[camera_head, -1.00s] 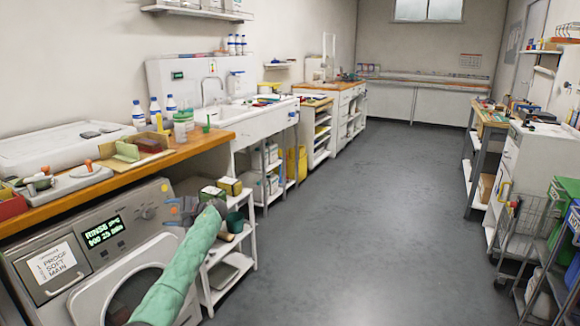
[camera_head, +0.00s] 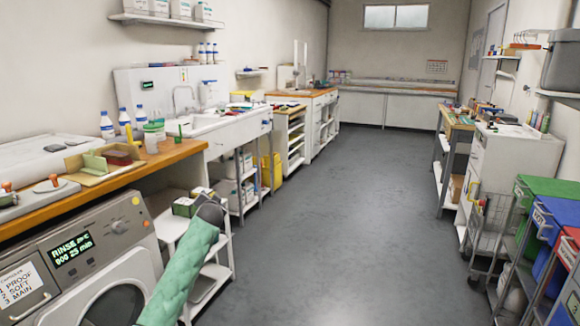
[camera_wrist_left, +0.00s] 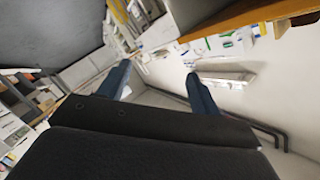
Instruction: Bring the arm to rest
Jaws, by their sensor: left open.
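My left arm, in a green sleeve, comes in from the bottom of the head view and reaches up in front of the white shelf trolley. Its gripper (camera_head: 208,208) is at the far end, pointing away, and its fingers are hard to make out there. In the left wrist view the gripper (camera_wrist_left: 160,85) shows two blue fingers spread wide apart with nothing between them. My right arm is not in view.
A washing machine (camera_head: 100,262) stands under the wooden counter (camera_head: 160,163) at left. The white shelf trolley (camera_head: 222,272) is close beside my left arm. Lidded bins (camera_head: 548,187) and a wire cart (camera_head: 488,225) stand at right. The grey floor (camera_head: 345,225) between is clear.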

